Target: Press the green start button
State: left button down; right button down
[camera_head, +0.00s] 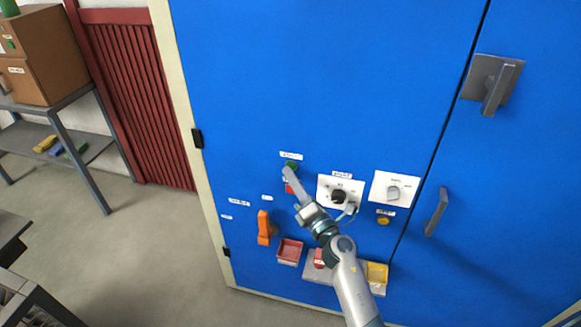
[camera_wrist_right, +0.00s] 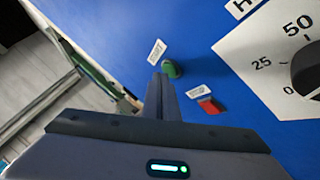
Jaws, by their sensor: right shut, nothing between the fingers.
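The green start button (camera_head: 291,166) sits on the blue cabinet front, under a small white label. It also shows in the right wrist view (camera_wrist_right: 172,69), just beyond the fingertips. My right gripper (camera_head: 288,173) is shut and empty, its tips at or very close to the green button. In the right wrist view the closed fingers (camera_wrist_right: 160,82) point at the button's left lower side; I cannot tell whether they touch it. A red button (camera_wrist_right: 210,106) lies just below and right of the green one. My left gripper is not in view.
A white dial plate (camera_head: 328,181) with a black knob is right of the buttons, and another plate (camera_head: 380,193) stands beyond it. A grey door handle (camera_head: 436,212) sticks out at right.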

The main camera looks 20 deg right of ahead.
jog(key=shift+w+d, duration=0.25)
jog(key=shift+w, duration=0.1)
dwell(0.5)
jog(key=shift+s, duration=0.15)
jog(key=shift+s+a, duration=0.45)
jog(key=shift+s, duration=0.15)
dwell(0.4)
jog(key=s+a, duration=0.1)
jog(key=s, duration=0.1)
jog(key=s+a, duration=0.2)
dwell(0.5)
jog(key=shift+d+f, duration=0.1)
jog(key=shift+f, duration=0.05)
dwell(0.5)
